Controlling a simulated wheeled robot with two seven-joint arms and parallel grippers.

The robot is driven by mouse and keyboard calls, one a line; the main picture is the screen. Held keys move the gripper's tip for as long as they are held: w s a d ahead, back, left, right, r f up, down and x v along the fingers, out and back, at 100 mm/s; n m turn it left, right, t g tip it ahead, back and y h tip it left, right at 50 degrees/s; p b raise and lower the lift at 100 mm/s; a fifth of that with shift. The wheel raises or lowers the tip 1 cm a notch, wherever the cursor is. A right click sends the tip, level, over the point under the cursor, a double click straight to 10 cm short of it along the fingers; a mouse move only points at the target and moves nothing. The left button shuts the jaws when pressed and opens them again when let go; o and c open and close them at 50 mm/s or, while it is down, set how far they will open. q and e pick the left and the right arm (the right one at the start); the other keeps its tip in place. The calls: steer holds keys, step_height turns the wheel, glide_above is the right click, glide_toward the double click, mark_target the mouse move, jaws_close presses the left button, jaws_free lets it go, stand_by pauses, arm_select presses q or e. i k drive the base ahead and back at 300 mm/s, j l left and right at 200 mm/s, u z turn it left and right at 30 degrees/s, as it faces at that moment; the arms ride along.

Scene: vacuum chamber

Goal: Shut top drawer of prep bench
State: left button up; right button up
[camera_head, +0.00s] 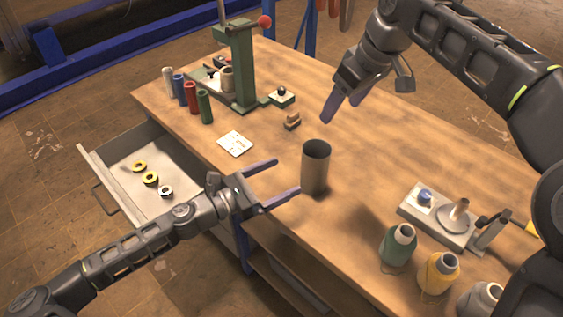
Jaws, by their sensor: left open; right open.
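The top drawer (118,178) of the prep bench (375,140) is pulled out on the left side. Its handle (103,198) is on the outer front face. Two yellow rings and a white ring (166,191) lie inside. My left gripper (284,181) is open, with its fingers above the bench top near its edge, pointing at a grey cylinder (315,168). Nothing shows between the fingers. My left forearm crosses in front of the drawer's near side and hides part of it. My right gripper (343,108) is open and empty above the far middle of the bench.
A green press (243,65) and several coloured cylinders (190,96) stand at the far left of the bench. A white card (235,143) and a small brown block (292,121) lie mid-bench. Thread spools (397,245) and a winder (440,215) stand at the right. Floor left of the drawer is clear.

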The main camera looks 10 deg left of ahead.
mark_target(175, 167)
steer(key=k+j, duration=0.2)
steer(key=j, duration=0.2)
steer(key=k+j, duration=0.2)
steer(key=j, duration=0.2)
steer(key=k+j, duration=0.25)
steer(key=j, duration=0.1)
